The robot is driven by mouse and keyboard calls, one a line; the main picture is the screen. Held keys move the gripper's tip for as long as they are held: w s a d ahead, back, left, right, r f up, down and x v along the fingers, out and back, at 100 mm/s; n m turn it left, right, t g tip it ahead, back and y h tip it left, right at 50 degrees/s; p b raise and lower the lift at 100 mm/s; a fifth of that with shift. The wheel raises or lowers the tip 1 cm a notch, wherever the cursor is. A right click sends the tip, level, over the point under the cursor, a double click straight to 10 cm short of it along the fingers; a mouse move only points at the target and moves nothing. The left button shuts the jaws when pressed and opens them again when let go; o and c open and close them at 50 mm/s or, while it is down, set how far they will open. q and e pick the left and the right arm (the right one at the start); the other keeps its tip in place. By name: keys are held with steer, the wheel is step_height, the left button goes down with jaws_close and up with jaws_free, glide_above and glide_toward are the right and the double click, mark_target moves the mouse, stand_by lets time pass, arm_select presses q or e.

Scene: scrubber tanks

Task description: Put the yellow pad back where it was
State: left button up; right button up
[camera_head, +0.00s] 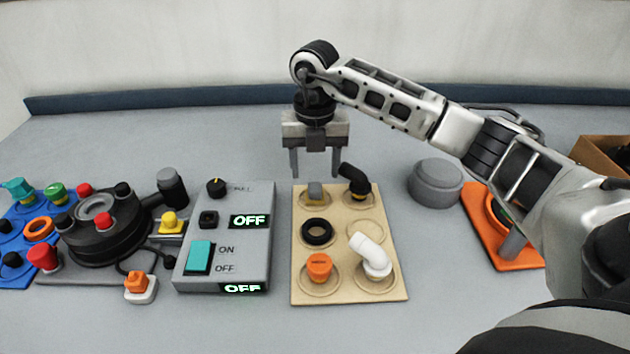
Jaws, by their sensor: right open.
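A small grey block with a yellowish lower part, which looks like the yellow pad (316,201), sits in the back left ring of the tan board (299,290). My right gripper (315,164) points down above this block, with its two fingers apart and nothing between them. The fingertips are a little above and behind the block, and I see no contact. My left gripper is not in view.
The board also holds a black elbow (355,180), a black ring (317,232), an orange cap (319,266) and a white elbow (373,254). A switch box (226,267) stands left of it. A grey round lid (435,183) and orange tray (515,257) are right.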

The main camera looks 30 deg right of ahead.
mark_target(315, 184)
step_height(315, 184, up, 7)
steer(key=shift+r, duration=0.15)
stand_by(0.6)
